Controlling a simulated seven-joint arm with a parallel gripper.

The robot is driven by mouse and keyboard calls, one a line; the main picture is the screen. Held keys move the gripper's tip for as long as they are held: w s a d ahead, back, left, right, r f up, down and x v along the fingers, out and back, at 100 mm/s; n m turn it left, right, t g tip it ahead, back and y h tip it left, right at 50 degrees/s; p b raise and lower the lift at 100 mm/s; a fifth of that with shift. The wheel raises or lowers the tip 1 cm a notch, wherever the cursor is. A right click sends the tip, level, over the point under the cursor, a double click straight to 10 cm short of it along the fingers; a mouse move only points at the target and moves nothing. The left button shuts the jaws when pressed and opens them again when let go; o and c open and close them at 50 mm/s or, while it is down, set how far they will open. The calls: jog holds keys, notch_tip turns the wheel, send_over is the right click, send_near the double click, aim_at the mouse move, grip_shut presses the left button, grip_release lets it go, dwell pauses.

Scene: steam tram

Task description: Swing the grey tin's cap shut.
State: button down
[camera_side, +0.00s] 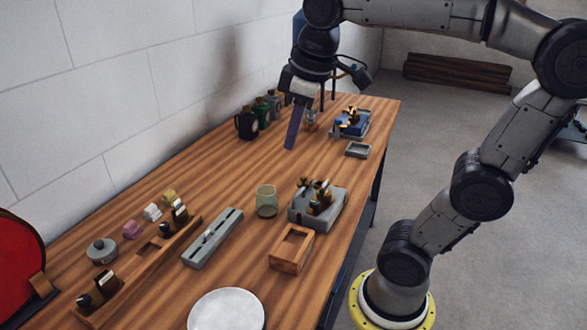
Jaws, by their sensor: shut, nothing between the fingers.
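The grey tin (274,103) stands at the back of the wooden table by the wall, last in a row of tins. It is small in the picture, and I cannot tell how far its cap is open. A green tin (262,112) and a black tin (246,124) stand in front of it and cover part of it. My gripper (290,146) points down over the table, just right of the tins in the picture. Its long dark blue fingers are shut and hold nothing. I see no contact between it and the grey tin.
A blue item in a grey tray (366,130) and a small grey dish (357,150) lie to the right. Nearer are a green glass cup (266,201), a grey block (331,212), a wooden box (291,249) and a white plate (227,311).

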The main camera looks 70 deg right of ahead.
aim_at(303, 181)
jog(key=w+d+f+m+g, duration=0.1)
jog(key=w+d+f+g, duration=0.15)
jog(key=w+d, duration=0.6)
jog(key=w+d+f+m+g, duration=0.15)
jog(key=w+d+f, duration=0.25)
jog(key=w+d, duration=0.4)
jog(key=s+d+f+g, duration=0.1)
jog(key=s+d+f, duration=0.1)
jog(key=f, duration=0.5)
jog(key=s+d+f+g+y, duration=0.1)
jog(key=s+d+f, duration=0.2)
jog(key=s+f, duration=0.2)
jog(key=x, duration=0.3)
jog(key=shift+w+f, duration=0.2)
jog(key=shift+f, duration=0.05)
